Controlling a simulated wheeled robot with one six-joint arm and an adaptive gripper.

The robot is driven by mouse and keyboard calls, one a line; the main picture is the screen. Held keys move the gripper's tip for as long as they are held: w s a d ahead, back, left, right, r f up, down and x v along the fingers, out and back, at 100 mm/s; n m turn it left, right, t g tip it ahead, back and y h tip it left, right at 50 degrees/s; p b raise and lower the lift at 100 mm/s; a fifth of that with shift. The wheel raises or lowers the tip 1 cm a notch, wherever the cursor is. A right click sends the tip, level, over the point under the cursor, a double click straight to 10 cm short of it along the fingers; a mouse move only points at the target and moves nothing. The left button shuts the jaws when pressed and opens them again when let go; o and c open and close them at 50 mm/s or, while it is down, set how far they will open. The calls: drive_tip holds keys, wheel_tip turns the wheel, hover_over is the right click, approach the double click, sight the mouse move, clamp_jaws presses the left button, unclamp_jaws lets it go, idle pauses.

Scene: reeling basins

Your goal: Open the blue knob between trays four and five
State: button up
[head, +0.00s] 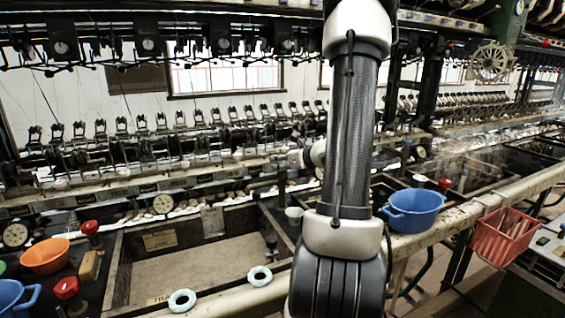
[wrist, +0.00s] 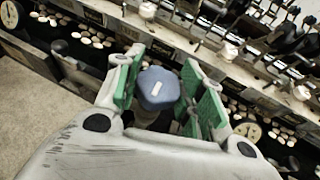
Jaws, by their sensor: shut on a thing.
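The blue knob (wrist: 157,88) with a small white mark on top sits between the green-padded fingers of my gripper (wrist: 160,95) in the wrist view. The fingers are shut on it, one pad on each side. In the head view my arm covers the middle of the picture, and the held knob and fingertips are hidden behind it or too small to make out. A basin tray (head: 205,262) with a pale floor lies left of my arm.
Red knobs (head: 66,288), an orange bowl (head: 45,256) and a blue bowl (head: 14,298) are at the left. Pale rings (head: 182,302) lie on the front ledge. Reeling machinery lines the back.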

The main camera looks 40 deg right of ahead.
drive_tip(key=shift+n+y, duration=0.3)
drive_tip(key=shift+y, duration=0.1)
drive_tip(key=n+g+y, duration=0.1)
drive_tip(key=n+y, duration=0.2)
drive_tip(key=shift+d, duration=0.15)
drive_tip(key=n+g+y, duration=0.3)
drive_tip(key=n+y, duration=0.2)
drive_tip(key=shift+f+n+y, duration=0.1)
drive_tip(key=shift+n+y, duration=0.2)
drive_tip(key=shift+y, duration=0.1)
drive_tip(key=n+g+y, duration=0.1)
drive_tip(key=n+g, duration=0.1)
drive_tip(key=n+g+y, duration=0.1)
drive_tip(key=n+g, duration=0.1)
drive_tip(key=shift+w+g+y, duration=0.15)
drive_tip(key=shift+g+y, duration=0.15)
drive_tip(key=shift+y, duration=0.1)
drive_tip(key=shift+n+g+y, duration=0.4)
drive_tip(key=shift+n+g, duration=1.6)
drive_tip(key=shift+g, duration=0.1)
drive_tip(key=o, duration=1)
